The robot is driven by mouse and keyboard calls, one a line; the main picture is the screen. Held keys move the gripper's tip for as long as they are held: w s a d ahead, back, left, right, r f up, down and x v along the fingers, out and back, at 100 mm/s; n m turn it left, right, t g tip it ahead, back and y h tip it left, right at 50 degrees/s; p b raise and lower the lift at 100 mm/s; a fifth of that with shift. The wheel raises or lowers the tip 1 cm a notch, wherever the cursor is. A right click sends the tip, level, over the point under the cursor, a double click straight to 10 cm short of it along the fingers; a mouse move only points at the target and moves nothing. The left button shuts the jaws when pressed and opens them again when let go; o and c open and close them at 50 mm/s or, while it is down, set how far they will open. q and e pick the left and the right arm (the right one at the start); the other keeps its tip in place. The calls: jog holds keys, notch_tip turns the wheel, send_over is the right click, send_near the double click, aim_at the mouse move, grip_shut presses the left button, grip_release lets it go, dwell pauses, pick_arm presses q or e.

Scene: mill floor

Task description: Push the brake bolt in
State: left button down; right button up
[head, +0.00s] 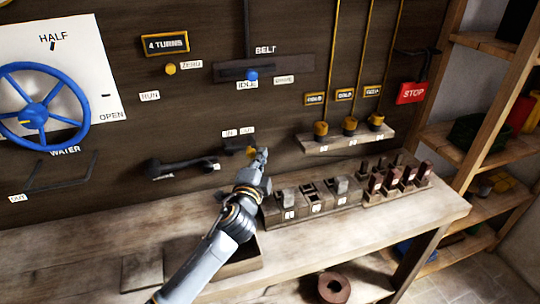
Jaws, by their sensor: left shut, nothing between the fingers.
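A small yellow knob (250,151), which looks like the brake bolt's end, shows on the dark plank wall under two small white labels (238,132). The label text is too small to read surely. My left gripper (263,154) is shut and empty, with its tips right beside the knob in the picture. I cannot tell whether they touch it. The gripper hides part of the wall behind it. My right gripper is not in view.
A dark handle (180,168) sticks out left of the knob. Slotted blocks (310,200) stand on the bench (400,222) to the right. A blue wheel (35,112), weighted cords and a red STOP sign (411,93) are on the wall. A shelf is at right.

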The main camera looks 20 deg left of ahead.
aim_at(248, 147)
pick_arm(q)
jog(key=shift+s+a+f, duration=0.1)
jog(key=shift+a+f, duration=0.05)
jog(key=shift+a, duration=0.1)
jog(key=s+a, duration=0.1)
jog(key=a, duration=0.1)
jog(key=s+a+p, duration=0.1)
jog(key=a, duration=0.1)
jog(key=shift+s, duration=0.3)
jog(key=shift+d, duration=0.15)
jog(key=shift+w, duration=0.1)
